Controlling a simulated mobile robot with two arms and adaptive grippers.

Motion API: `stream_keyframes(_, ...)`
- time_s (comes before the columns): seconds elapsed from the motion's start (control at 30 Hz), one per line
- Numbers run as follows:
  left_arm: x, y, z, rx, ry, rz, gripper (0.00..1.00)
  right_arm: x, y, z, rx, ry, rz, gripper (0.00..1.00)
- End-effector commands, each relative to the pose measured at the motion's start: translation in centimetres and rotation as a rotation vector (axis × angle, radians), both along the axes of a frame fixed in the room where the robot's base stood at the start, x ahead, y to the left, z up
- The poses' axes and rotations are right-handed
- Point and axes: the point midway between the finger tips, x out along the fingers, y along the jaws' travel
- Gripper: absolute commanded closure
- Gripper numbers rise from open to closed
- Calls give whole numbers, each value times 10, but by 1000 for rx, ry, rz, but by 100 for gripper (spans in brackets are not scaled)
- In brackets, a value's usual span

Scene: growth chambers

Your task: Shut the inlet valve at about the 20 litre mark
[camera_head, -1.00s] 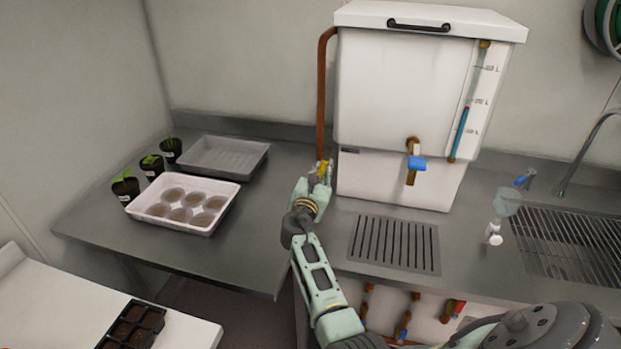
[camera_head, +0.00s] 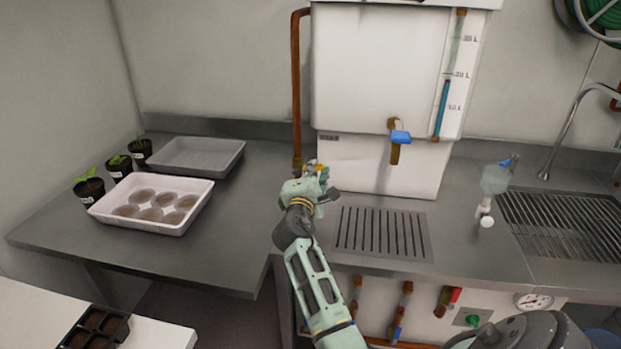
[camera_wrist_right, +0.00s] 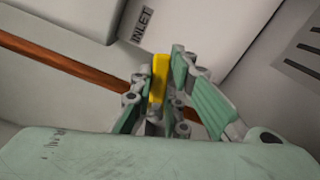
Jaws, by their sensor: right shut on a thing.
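The white tank (camera_head: 375,75) stands on the steel bench with a copper inlet pipe (camera_head: 296,90) down its left side. The yellow inlet valve handle (camera_wrist_right: 160,78) is in my right gripper (camera_wrist_right: 168,95), near the "INLET" label (camera_wrist_right: 143,25). In the wrist view the handle stands across the pipe's line. In the head view my right gripper (camera_head: 318,172) hides most of the valve, right of the pipe's foot. The blue column in the sight tube (camera_head: 441,110) tops out just below the middle mark (camera_head: 458,75); the numerals are blurred. My left gripper is not in view.
A blue-handled outlet tap (camera_head: 400,138) is on the tank front, above a drain grate (camera_head: 382,233). A white tray of round pots (camera_head: 150,225), a grey tray (camera_head: 197,155) and potted seedlings sit left. A spray bottle (camera_head: 487,190) and sink rack are right.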

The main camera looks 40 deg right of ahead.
Motion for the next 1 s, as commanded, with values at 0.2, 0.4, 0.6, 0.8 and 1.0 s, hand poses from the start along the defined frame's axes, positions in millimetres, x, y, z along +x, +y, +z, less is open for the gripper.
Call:
stream_keyframes(0.2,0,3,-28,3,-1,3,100,-1,-1,-13,110,-128,0,100)
stream_keyframes(0.4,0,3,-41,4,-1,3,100,-2,-2,-17,177,-209,0,100)
stream_keyframes(0.6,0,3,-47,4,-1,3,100,-2,-2,-19,214,-252,1,100)
stream_keyframes(0.8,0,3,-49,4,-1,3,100,-2,-2,-19,227,-267,1,100)
stream_keyframes(1.0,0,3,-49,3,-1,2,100,-2,-2,-18,229,-270,1,100)
